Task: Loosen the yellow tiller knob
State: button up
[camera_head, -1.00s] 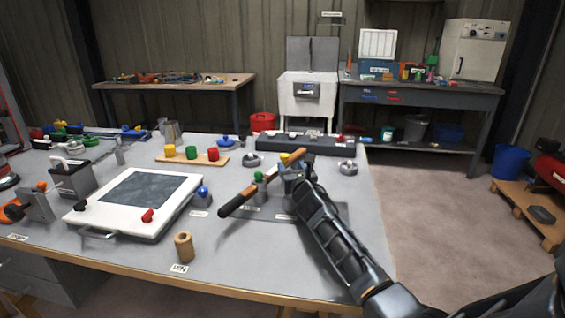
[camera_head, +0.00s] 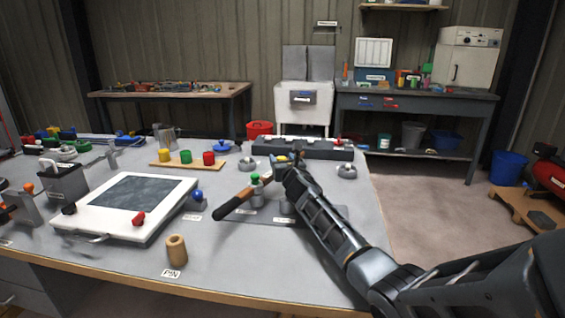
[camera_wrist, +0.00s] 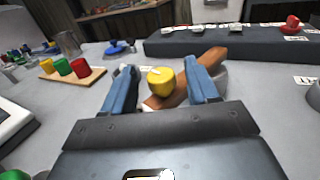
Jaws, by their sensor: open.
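The yellow tiller knob (camera_wrist: 160,82) sits between the two fingers of my gripper (camera_wrist: 163,88) in the wrist view. My gripper is open, with a blue finger on each side of the knob; I cannot tell whether either finger touches it. The knob is at the wooden tiller bar (camera_wrist: 214,64), which runs slantwise behind and beneath it. In the head view my gripper (camera_head: 284,164) covers most of the knob, and only a sliver of yellow (camera_head: 281,157) shows. The tiller's dark-ended handle (camera_head: 232,207) reaches toward the front left. The knob's base is hidden.
A green knob (camera_head: 255,178) stands close beside the tiller. A board with yellow, green and red pegs (camera_head: 186,164) is at the left, a dark long block (camera_head: 302,149) behind. A white framed panel (camera_head: 125,209) and wooden cylinder (camera_head: 176,250) are nearer. Bare bench lies in front.

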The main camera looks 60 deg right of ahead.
jog(key=c, duration=1)
jog(key=shift+c, duration=0.2)
jog(key=shift+r+p, duration=0.1)
jog(key=shift+p, duration=0.25)
